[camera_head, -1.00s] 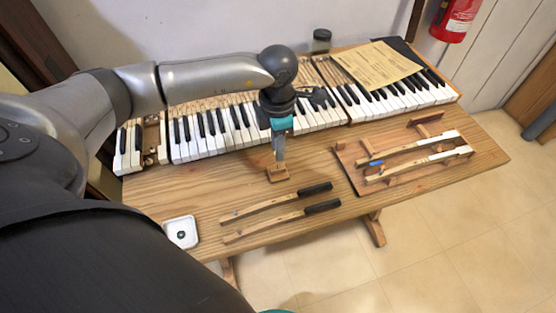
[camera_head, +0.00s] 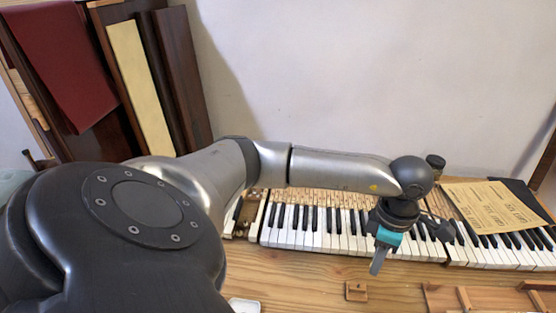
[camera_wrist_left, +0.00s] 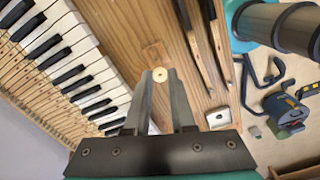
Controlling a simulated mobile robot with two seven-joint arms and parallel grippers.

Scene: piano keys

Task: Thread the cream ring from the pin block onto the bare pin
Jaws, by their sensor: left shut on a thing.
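My left gripper (camera_head: 377,268) is shut on the cream ring (camera_wrist_left: 159,75), which shows between its fingertips in the left wrist view (camera_wrist_left: 158,84). The ring is too small to make out in the head view. The wooden pin block (camera_head: 356,290) lies on the table, apart from the gripper; it also shows in the left wrist view (camera_wrist_left: 155,53) just beyond the fingertips. I cannot make out the bare pin; a gap in the keys (camera_head: 246,215) shows near the keyboard's left end. My right gripper is not in view.
A wooden board (camera_head: 448,298) lies at right. Two loose keys (camera_wrist_left: 208,40) and a white dish (camera_wrist_left: 219,118) are on the table.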

